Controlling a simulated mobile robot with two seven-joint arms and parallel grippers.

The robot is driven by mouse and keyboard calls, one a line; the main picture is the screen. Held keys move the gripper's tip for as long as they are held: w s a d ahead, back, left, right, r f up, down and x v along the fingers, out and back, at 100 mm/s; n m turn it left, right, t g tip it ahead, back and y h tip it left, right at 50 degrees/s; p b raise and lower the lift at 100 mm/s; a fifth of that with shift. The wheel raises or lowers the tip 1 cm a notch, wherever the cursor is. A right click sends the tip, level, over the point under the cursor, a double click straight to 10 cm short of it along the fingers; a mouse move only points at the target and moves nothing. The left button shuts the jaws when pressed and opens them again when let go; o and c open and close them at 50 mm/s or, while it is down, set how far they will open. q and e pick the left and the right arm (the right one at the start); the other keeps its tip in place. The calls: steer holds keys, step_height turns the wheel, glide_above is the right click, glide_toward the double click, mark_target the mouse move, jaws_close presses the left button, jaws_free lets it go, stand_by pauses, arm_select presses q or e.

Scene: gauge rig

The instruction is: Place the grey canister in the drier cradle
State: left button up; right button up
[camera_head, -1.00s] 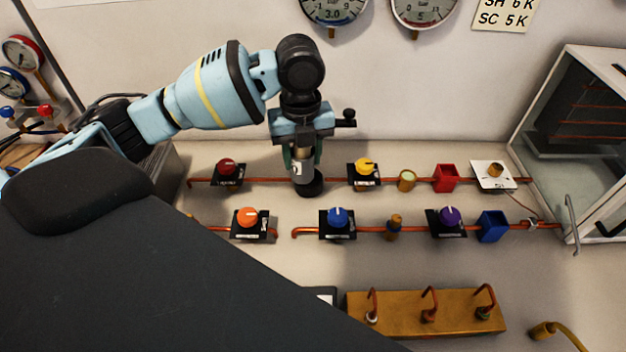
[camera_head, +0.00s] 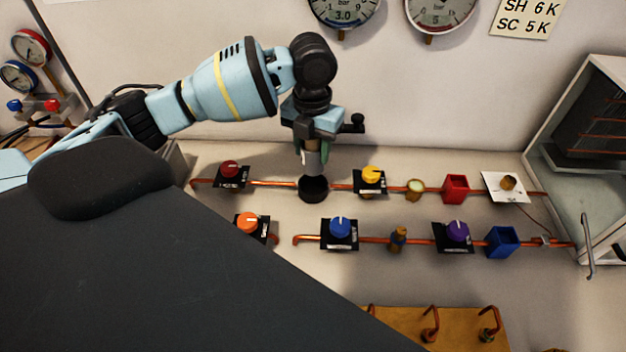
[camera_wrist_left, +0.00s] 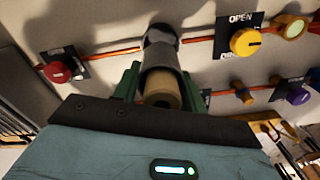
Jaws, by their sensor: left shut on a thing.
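The grey canister (camera_head: 316,160) is upright or nearly so in my left gripper (camera_head: 317,147). In the left wrist view the canister (camera_wrist_left: 163,75) shows a tan near end between the green fingers of the gripper (camera_wrist_left: 160,86). The drier cradle, a round black cup (camera_head: 313,190), sits in the upper copper pipe line between the red and yellow knobs. It also shows in the wrist view (camera_wrist_left: 160,36), beyond the canister. The canister's lower end is at the cup's mouth; I cannot tell whether it is inside. My right gripper is out of view.
A red knob (camera_head: 230,169) stands left of the cradle and a yellow knob (camera_head: 373,174) right of it. A blue knob (camera_head: 340,228) is in front. Red (camera_head: 456,188) and blue (camera_head: 501,242) holders stand further right, near a glass-sided cabinet (camera_head: 590,150).

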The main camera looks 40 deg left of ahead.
arm_select(q)
steer(key=shift+f, duration=3.85)
steer(key=shift+f, duration=0.1)
steer(key=o, duration=1.1)
steer(key=shift+o, duration=0.2)
step_height(320, 180, up, 12)
steer(key=shift+r, duration=0.1)
